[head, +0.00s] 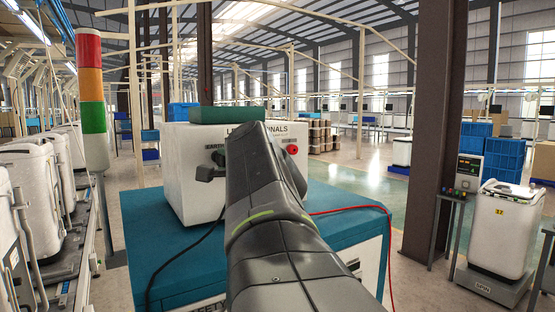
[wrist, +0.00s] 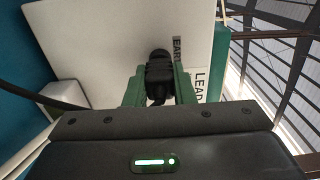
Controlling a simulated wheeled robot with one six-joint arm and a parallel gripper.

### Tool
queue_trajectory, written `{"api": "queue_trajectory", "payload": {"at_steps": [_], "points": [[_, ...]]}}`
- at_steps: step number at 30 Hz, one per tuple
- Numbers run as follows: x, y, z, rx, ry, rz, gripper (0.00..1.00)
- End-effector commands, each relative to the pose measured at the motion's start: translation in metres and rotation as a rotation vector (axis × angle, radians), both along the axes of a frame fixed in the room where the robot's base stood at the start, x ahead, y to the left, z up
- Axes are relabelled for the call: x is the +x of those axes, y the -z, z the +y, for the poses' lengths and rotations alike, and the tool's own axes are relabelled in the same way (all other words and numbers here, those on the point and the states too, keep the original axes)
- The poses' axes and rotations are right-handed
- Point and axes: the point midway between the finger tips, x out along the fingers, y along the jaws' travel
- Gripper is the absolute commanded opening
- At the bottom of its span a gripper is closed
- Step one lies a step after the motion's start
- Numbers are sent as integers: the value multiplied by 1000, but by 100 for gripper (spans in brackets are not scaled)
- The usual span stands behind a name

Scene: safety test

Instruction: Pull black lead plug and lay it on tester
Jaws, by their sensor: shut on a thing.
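The white tester (head: 190,150) stands on a teal-topped bench, its front labelled for lead terminals. A black piece (head: 218,157) shows by the EARTH label, left of my arm. In the wrist view, my gripper (wrist: 159,78) has its green fingers closed on the black lead plug (wrist: 159,75), right at the white panel beside the EARTH label. I cannot tell whether the plug is still seated in its socket. In the head view my arm hides the fingers and much of the tester's front. A red terminal (head: 292,150) shows right of the arm.
A black cable (head: 188,252) runs down across the teal bench top (head: 150,240). A red lead (head: 350,208) crosses its right side and hangs over the edge. A green block (head: 228,114) lies on the tester's top. A signal tower (head: 92,95) stands at left.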

Motion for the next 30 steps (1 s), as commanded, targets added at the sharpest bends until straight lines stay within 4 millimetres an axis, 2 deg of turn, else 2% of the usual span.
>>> {"api": "queue_trajectory", "payload": {"at_steps": [30], "points": [[-34,0,-23,0,1,-1,0]]}}
